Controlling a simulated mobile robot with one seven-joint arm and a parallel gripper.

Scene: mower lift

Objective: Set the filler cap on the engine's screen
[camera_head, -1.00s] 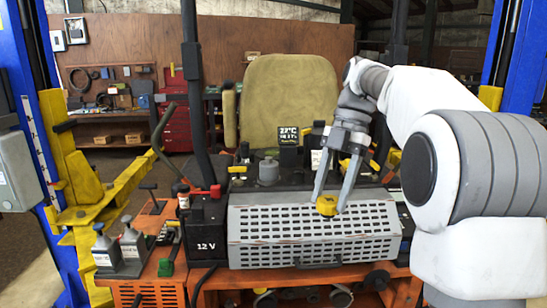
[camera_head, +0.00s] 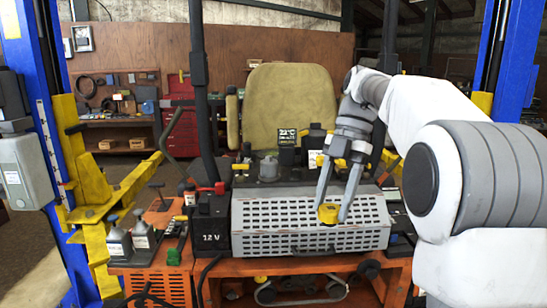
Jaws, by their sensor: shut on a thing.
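The yellow filler cap (camera_head: 328,213) is between the fingertips of my gripper (camera_head: 331,211). My gripper points down and is shut on the cap. The engine's screen (camera_head: 290,224) is a grey perforated metal cover at the front of the machine. The cap is at the right half of the screen, over its sloping face near the top. I cannot tell whether the cap touches the screen or hangs just above it.
A black 12 V battery (camera_head: 209,228) with a red terminal stands left of the screen. A small display (camera_head: 287,138) and the seat (camera_head: 290,105) rise behind. Yellow-and-blue lift posts (camera_head: 52,120) flank the machine.

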